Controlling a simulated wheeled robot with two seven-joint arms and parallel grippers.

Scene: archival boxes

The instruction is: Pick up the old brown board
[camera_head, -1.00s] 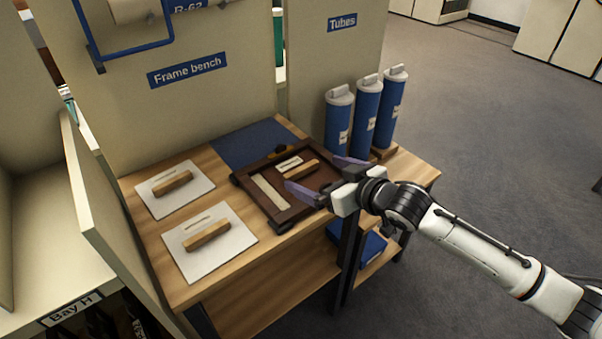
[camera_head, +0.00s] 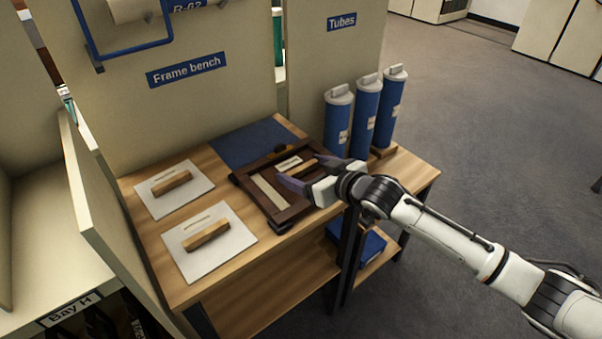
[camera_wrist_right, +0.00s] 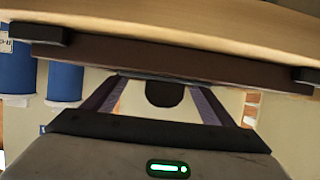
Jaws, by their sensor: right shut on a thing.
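The old brown board (camera_head: 283,213) lies on the frame bench (camera_head: 165,255), with a dark raised rim, dark corner pads, a pale strip and a wooden handle (camera_head: 299,168). My right gripper (camera_head: 309,173) reaches over its right side, with its purple fingers around the handle area. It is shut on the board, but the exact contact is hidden. In the right wrist view the board's brown edge (camera_wrist_right: 215,67) crosses above the fingers, and a dark rounded part (camera_wrist_right: 164,93) shows between them. I see no clear gap beneath the board. My left gripper is not in view.
Two white panels with wooden handles, one behind (camera_head: 199,177) and one in front (camera_head: 214,262), lie left of the board. A blue mat (camera_head: 245,143) lies behind it. Blue tubes (camera_head: 364,120) stand close at the right. A divider wall (camera_head: 215,95) stands behind the bench.

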